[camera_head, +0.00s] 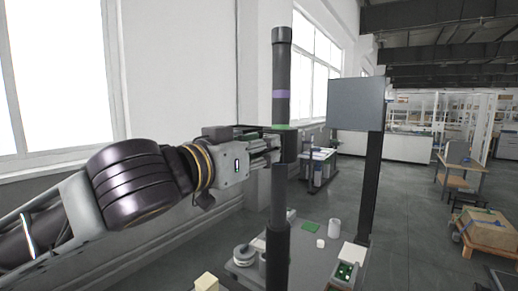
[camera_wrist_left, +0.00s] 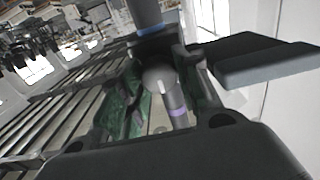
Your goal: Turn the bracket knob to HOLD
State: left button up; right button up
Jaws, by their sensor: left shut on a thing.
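A dark upright column with a purple band (camera_head: 280,70) stands in the middle of the head view, with a black bracket (camera_head: 290,147) partway up. My left gripper (camera_head: 274,143) reaches in from the left and is shut on the bracket knob at the column. The knob is hidden by the fingers in the head view. The left wrist view shows a rounded grey piece (camera_wrist_left: 160,77), which seems to be the knob, between the green-lined fingers of my left gripper (camera_wrist_left: 155,105). No HOLD mark is readable, so I cannot tell the knob's setting. My right gripper is out of view.
A second black column (camera_head: 370,190) carries a grey panel (camera_head: 356,104) to the right. Below, a grey table (camera_head: 305,255) holds a white cup (camera_head: 334,228), a green piece (camera_head: 310,227) and a tray (camera_head: 347,270).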

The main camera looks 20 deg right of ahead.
pick_arm(q)
jog(key=shift+m, duration=0.6)
jog(key=shift+s+d+f+m+p, duration=0.1)
jog(key=shift+m+p, duration=1.4)
jog(key=shift+m, duration=2.65)
jog(key=shift+s+m+p, duration=0.1)
jog(key=shift+m+p, duration=1.4)
jog(key=shift+m, duration=2.65)
jog(key=o, duration=0.9)
jog(key=shift+o, duration=0.5)
jog(key=shift+f, duration=0.1)
